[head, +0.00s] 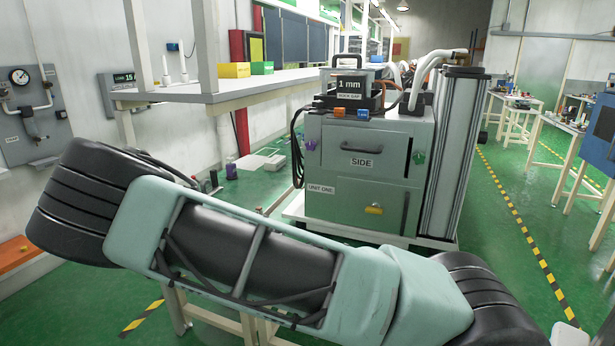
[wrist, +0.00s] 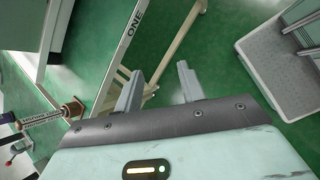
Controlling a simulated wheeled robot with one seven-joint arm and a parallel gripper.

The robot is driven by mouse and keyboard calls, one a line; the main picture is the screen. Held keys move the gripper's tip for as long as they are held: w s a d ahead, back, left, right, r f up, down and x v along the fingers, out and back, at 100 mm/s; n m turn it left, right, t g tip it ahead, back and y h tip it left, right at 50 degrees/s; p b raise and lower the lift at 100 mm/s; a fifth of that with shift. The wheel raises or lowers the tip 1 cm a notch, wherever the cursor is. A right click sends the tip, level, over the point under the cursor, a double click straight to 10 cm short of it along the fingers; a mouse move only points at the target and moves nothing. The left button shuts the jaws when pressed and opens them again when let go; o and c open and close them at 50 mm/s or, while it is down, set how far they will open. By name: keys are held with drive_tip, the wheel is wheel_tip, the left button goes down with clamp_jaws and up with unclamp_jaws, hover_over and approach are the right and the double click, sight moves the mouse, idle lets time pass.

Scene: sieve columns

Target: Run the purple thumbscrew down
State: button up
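A purple thumbscrew (head: 310,144) sits on the upper left front of the pale green cabinet (head: 340,200) marked SIDE and UNIT ONE. A similar green knob (head: 418,157) is on the cabinet's right side. The thumbscrew is small here, and how far it is screwed in cannot be told. I cannot make it out in the wrist view. My gripper (wrist: 160,70) is open, its two grey fingers apart with nothing between them, over green floor and a pale frame. In the head view the gripper is not visible; my arm crosses the foreground.
A box marked 1 mm (head: 350,85) stands on the cabinet, beside a tall grey column (head: 452,150). A white bench (head: 240,85) runs along the left wall. The wrist view shows a rod with a brown hexagonal end (wrist: 73,109) at left.

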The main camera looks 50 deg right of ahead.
drive_tip(key=w+d+r+n+t+h+p, duration=0.1)
drive_tip(key=w+d+r+n+t+h, duration=0.2)
drive_tip(key=r, duration=0.4)
drive_tip(key=w+d+r+n+h, duration=0.2)
drive_tip(key=w+d+r+h, duration=0.1)
drive_tip(key=w+d+r, duration=0.25)
drive_tip(key=w+a+r+n+t+h, duration=0.25)
drive_tip(key=w+r+n+t, duration=0.2)
drive_tip(key=r, duration=0.75)
drive_tip(key=p, duration=0.7)
approach(310, 145)
drive_tip(key=shift+n+h, duration=0.25)
drive_tip(key=shift+h, duration=0.2)
drive_tip(key=x, duration=0.2)
drive_tip(key=p+x, duration=0.1)
drive_tip(key=x, duration=0.2)
drive_tip(key=p+x, duration=0.1)
drive_tip(key=x, duration=0.1)
drive_tip(key=shift+w+d+f, duration=0.2)
drive_tip(key=shift+w+f, duration=0.05)
drive_tip(key=shift+f, duration=0.1)
drive_tip(key=shift+w+d+f, duration=0.1)
drive_tip(key=shift+w+d, duration=0.1)
drive_tip(key=shift+d, duration=0.25)
